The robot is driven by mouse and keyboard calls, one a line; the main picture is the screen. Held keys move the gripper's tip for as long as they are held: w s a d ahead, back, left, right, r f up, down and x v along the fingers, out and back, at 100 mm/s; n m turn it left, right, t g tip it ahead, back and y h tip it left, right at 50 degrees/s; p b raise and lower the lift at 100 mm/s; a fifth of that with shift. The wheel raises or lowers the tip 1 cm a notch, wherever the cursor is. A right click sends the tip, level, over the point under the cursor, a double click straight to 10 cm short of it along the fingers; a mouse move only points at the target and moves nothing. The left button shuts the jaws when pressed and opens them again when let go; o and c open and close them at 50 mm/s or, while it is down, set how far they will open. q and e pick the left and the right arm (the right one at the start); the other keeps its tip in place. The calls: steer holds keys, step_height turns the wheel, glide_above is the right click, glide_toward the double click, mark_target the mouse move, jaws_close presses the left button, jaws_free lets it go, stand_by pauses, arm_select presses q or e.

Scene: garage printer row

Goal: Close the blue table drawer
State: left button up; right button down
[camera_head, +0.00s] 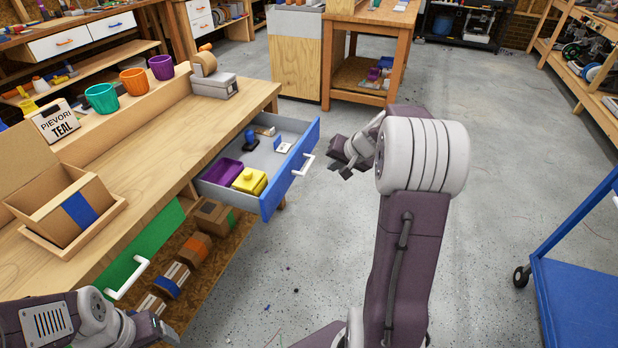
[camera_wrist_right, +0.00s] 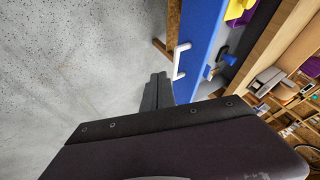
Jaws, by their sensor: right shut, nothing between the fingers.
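The blue table drawer (camera_head: 270,196) stands pulled out of the wooden workbench, its inside showing. Its white handle (camera_head: 304,165) is on the blue front. Inside lie a purple tray (camera_head: 222,171), a yellow block (camera_head: 250,181) and a few small items. My right gripper (camera_head: 341,169) is shut and empty, in front of the drawer and a little right of the handle. In the right wrist view the shut fingers (camera_wrist_right: 158,88) are near the handle (camera_wrist_right: 181,60) and the blue front; contact cannot be made out. My left gripper (camera_head: 155,328) is at the lower left, its fingers not clear.
A green-fronted drawer (camera_head: 140,250) with a white handle is nearer in the same bench. The bench top (camera_head: 150,145) holds cups, a sign and a cardboard box. Boxes sit on the shelf below. A blue cart (camera_head: 580,290) stands at the right.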

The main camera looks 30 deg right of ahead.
steer(key=w+a+r+b+x, duration=0.1)
steer(key=x, duration=1.1)
steer(key=shift+w+a, duration=0.3)
